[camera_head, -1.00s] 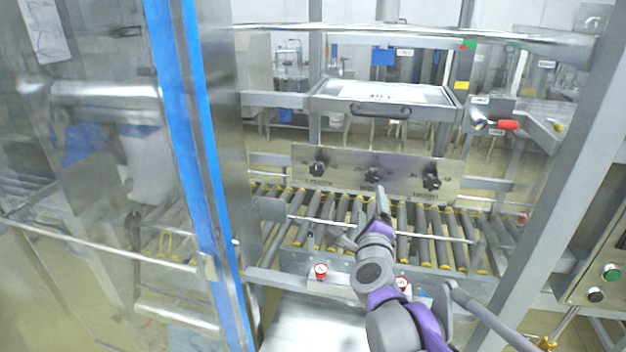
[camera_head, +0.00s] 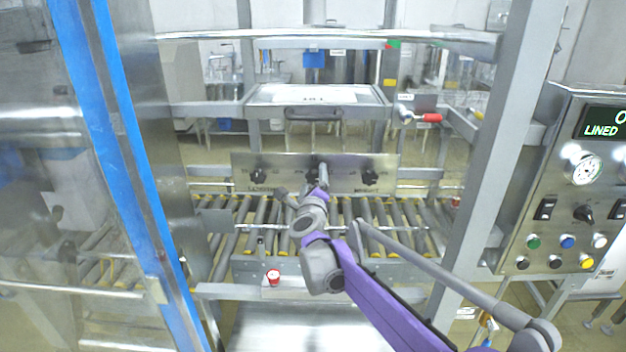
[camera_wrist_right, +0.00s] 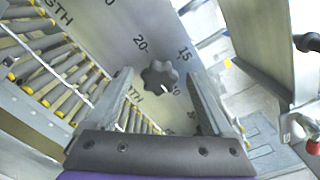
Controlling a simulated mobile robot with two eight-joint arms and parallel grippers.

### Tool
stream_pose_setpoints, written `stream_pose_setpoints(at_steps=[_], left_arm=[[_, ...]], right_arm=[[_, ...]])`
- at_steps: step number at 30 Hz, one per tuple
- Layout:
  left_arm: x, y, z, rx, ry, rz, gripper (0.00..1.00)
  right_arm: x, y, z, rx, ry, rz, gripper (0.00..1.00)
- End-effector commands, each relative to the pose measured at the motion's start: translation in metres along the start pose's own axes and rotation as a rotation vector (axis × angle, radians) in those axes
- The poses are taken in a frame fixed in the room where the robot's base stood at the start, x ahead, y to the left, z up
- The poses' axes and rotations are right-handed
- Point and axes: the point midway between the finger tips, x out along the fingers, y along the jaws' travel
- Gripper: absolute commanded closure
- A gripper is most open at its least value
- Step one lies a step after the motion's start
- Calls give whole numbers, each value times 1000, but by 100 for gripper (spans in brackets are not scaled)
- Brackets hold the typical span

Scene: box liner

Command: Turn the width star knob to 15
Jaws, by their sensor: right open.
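The width star knob (camera_wrist_right: 160,75) is black and lobed, on a metal panel with a printed dial. In the right wrist view it shows between the two fingers of my right gripper (camera_wrist_right: 157,78), which is open with a finger on each side. I cannot tell whether they touch it. The 20 and 15 marks show above the knob, and a 10 at its lower right. A small white mark on the knob faces lower right, toward the 10. In the head view my right gripper (camera_head: 322,174) is at the middle of the panel (camera_head: 215,167) and partly hides this knob. My left gripper is out of view.
Star knobs sit to the left (camera_head: 258,175) and right (camera_head: 369,178) of the middle one. A roller conveyor (camera_head: 385,225) runs below the panel. A red button (camera_head: 273,277) stands in front.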

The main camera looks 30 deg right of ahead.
Motion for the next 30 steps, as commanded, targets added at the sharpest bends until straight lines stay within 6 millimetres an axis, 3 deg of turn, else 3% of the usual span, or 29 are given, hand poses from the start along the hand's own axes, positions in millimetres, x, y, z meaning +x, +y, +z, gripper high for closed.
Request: stream_pose_setpoints(at_steps=[8, 23, 30], left_arm=[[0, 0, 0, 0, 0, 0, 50], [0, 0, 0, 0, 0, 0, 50], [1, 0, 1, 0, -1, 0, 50]], right_arm=[[2, 0, 0, 0, 0, 1, 15], [2, 0, 0, -1, -1, 1, 100], [2, 1, 0, -22, 0, 1, 100]])
